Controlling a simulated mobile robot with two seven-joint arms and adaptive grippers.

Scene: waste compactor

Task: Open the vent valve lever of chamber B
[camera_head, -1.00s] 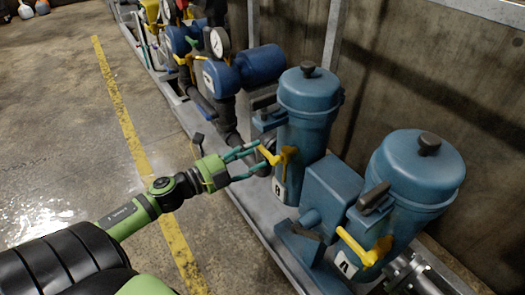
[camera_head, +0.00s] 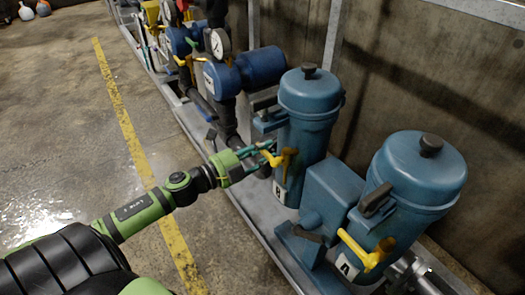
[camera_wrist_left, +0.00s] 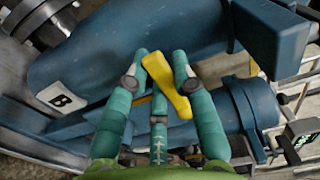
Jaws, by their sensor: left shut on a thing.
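Chamber B is the blue canister (camera_head: 308,115) with a dark knob on its lid, and its "B" label (camera_wrist_left: 62,98) shows in the left wrist view. Its yellow vent valve lever (camera_head: 284,158) sticks out from its lower front. My left gripper (camera_head: 266,152) reaches it from the left and is shut on the lever. In the left wrist view the teal fingers of the gripper (camera_wrist_left: 161,68) stand on either side of the yellow lever (camera_wrist_left: 165,82). Part of the lever is hidden by the fingers. My right gripper is in neither view.
A second blue canister (camera_head: 415,180) with its own yellow lever (camera_head: 362,250) stands at the near right. A blue box-shaped housing (camera_head: 331,190) sits between the canisters. A pressure gauge (camera_head: 217,42) and pipes stand behind. The floor at left is open.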

